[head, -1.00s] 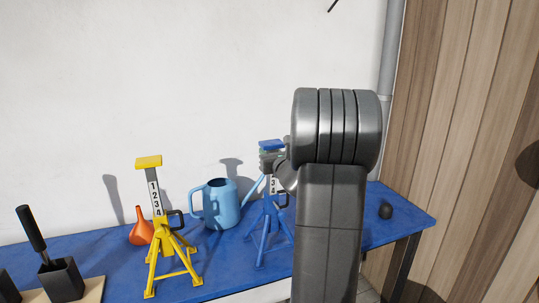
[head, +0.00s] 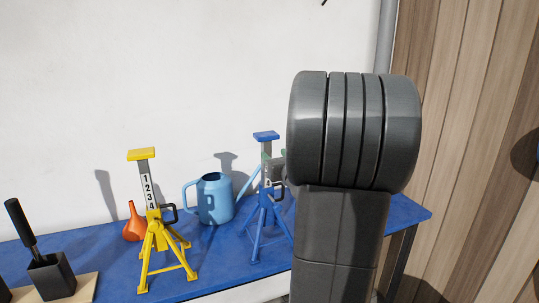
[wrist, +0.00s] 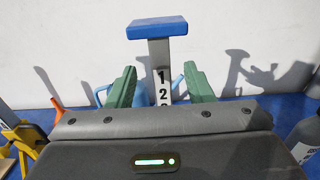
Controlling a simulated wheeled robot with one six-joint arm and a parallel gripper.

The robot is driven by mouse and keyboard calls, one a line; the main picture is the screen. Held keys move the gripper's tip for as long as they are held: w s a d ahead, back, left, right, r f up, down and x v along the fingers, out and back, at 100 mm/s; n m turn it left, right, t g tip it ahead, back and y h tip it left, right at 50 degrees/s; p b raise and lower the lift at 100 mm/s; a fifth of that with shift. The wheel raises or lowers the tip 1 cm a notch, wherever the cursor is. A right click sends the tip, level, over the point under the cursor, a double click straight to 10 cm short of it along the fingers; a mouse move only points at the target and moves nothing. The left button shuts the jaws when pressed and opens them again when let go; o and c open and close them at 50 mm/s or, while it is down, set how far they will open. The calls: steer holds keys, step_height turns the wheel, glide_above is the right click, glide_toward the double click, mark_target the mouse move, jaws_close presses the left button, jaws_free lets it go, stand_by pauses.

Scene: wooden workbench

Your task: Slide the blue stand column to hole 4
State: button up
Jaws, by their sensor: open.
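The blue stand (head: 266,215) stands upright on the blue bench, with a flat blue top pad (head: 266,136) on a grey column. The fingers are open, apart from the column on both sides. In the head view my gripper (head: 272,168) is beside the column below the pad, and my arm hides part of it. The lower column numbers are mostly hidden.
A yellow stand (head: 158,250) with numbers 1 to 4 stands to the left. A light blue watering can (head: 214,199) and an orange funnel (head: 134,225) stand behind. A black holder (head: 52,277) with a handled tool is at far left.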

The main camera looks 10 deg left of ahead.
mark_target(268, 148)
steer(key=shift+v, duration=2.1)
steer(key=p+x, duration=0.2)
steer(key=x, duration=1)
steer(key=shift+w+a+p, duration=0.25)
steer(key=shift+p, duration=0.05)
steer(key=shift+w+a, duration=0.35)
steer(key=shift+w, duration=0.15)
steer(key=shift+f, duration=0.1)
